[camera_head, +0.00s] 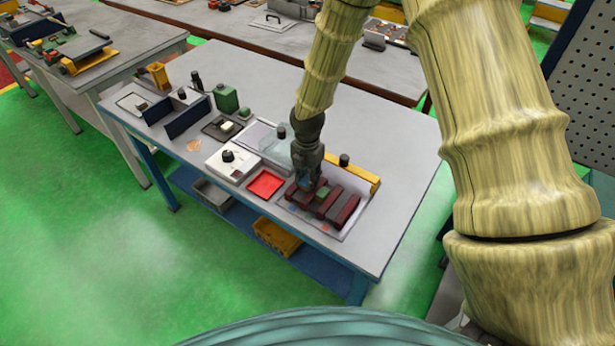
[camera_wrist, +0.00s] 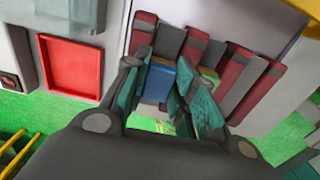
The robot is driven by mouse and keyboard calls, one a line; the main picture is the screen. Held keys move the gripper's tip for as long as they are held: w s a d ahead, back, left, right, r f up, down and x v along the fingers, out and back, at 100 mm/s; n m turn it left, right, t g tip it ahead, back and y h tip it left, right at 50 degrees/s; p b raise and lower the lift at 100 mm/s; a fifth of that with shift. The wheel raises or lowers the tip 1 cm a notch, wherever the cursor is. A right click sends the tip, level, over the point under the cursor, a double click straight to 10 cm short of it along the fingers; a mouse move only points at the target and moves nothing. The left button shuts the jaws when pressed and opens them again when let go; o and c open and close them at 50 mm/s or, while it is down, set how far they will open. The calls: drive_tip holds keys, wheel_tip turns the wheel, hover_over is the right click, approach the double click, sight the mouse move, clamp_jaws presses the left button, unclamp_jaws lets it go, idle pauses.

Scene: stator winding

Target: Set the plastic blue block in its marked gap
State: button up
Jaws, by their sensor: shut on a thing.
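My gripper (camera_head: 306,178) points down over the left part of a row of dark red and grey blocks (camera_head: 345,207). In the wrist view, my gripper (camera_wrist: 165,80) is shut on a blue block (camera_wrist: 158,82), which lies between the two greenish fingers. In the head view only a little blue (camera_head: 306,183) shows at the fingertips. In the wrist view the row of dark red and grey blocks (camera_wrist: 232,66) runs behind and right of the blue block. The fingers hide part of the row. I cannot tell whether the blue block touches it, and no marked gap shows clearly.
A red tray (camera_head: 265,183) lies left of the row; it also shows in the wrist view (camera_wrist: 73,68). A yellow bar (camera_head: 352,173) stands behind the row. A white box with a black knob (camera_head: 233,161) is left. The table's right side is clear.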

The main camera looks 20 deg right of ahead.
idle(0.3)
drive_tip(key=o, duration=1.3)
drive_tip(key=shift+o, duration=0.2)
drive_tip(key=shift+r+p, duration=2.75)
drive_tip(key=shift+r, duration=0.8)
